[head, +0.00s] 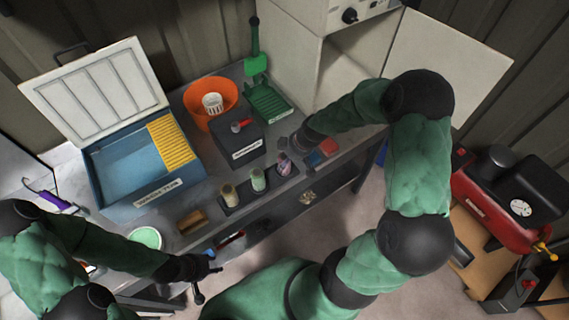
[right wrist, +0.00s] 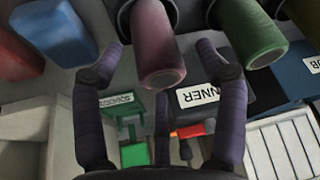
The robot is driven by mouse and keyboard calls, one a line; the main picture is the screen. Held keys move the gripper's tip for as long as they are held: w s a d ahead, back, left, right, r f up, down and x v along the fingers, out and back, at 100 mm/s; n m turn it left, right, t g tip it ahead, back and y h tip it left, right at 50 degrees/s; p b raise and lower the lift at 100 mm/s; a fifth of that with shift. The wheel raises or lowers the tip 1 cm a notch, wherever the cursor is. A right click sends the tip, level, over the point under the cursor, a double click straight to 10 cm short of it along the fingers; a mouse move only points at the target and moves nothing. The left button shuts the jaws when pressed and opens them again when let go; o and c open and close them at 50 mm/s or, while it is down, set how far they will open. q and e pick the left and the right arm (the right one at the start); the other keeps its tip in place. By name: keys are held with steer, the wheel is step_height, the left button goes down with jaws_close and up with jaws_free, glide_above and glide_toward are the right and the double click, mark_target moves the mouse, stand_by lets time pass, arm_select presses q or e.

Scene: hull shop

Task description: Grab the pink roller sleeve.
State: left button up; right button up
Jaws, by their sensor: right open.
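The pink roller sleeve (head: 284,165) stands at the right end of a dark holder (head: 232,208) on the bench, beside a green sleeve (head: 258,180) and a cream sleeve (head: 229,194). My right gripper (head: 290,152) is at the pink sleeve in the head view, its fingers partly hidden. In the right wrist view, my right gripper (right wrist: 162,50) is open, with fingers on both sides of the pink sleeve (right wrist: 158,48) and gaps between them and it. My left gripper (head: 208,281) is at the bench's front edge, its fingers spread and empty.
Behind stand a dark box (head: 237,150), an orange bucket (head: 208,98) and a green tray (head: 268,102). A blue open-lidded bin (head: 115,195) is at left. A brown block (head: 191,221) lies near the front.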

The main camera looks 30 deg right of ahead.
steer(key=x, duration=0.2)
steer(key=shift+w+f, duration=0.2)
steer(key=shift+f, duration=0.1)
steer(key=c, duration=1.1)
steer(key=shift+o, duration=0.2)
